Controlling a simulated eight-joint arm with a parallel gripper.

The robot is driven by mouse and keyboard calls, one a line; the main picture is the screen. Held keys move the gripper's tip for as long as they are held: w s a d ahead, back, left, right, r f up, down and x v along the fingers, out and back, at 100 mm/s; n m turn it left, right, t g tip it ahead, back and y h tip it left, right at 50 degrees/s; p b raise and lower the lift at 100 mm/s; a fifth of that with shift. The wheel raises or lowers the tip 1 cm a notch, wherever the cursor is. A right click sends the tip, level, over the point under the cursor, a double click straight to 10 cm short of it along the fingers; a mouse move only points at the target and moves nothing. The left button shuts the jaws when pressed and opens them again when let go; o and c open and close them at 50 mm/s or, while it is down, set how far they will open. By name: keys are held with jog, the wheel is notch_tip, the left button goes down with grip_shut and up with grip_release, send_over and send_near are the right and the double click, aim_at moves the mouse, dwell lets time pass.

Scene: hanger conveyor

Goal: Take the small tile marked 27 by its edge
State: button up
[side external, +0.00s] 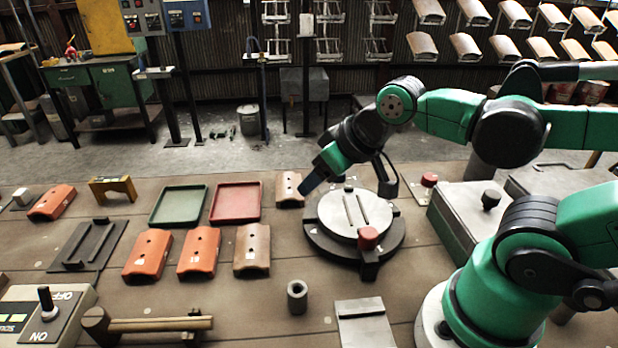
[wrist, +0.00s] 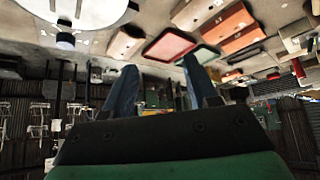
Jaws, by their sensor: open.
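Several small curved tiles lie on the bench, and their marks are too small to read, so I cannot tell which is 27. A tan tile (side external: 289,188) lies between the red tray and the round turntable; it also shows in the wrist view (wrist: 125,41). Another tan tile (side external: 252,249) lies in the front row beside two orange tiles (side external: 198,251) (side external: 147,255). One more orange tile (side external: 51,202) lies at far left. My gripper (side external: 305,190) is above the bench close to the tan tile by the turntable. In the wrist view its fingers (wrist: 160,68) are apart, with nothing between them.
The turntable (side external: 314,236) with a red knob (side external: 368,238) stands right of my gripper. Red (side external: 236,213) and green (side external: 168,219) trays lie to the left. A yellow bridge block (side external: 112,186), a dark slotted plate (side external: 72,257) and a steel nut (side external: 297,296) also stand about.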

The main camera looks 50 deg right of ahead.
jog(key=o, duration=0.7)
jog(key=n+g, duration=0.7)
jog(key=n, duration=1.9)
send_over(289, 183)
jog(key=f, duration=0.7)
jog(key=shift+s+a+f, duration=0.1)
jog(key=shift+s+a, duration=0.05)
jog(key=shift+a, duration=0.05)
jog(key=shift+d+f+n, duration=0.2)
jog(key=shift+f+n, duration=0.3)
jog(key=shift+f, duration=2.7)
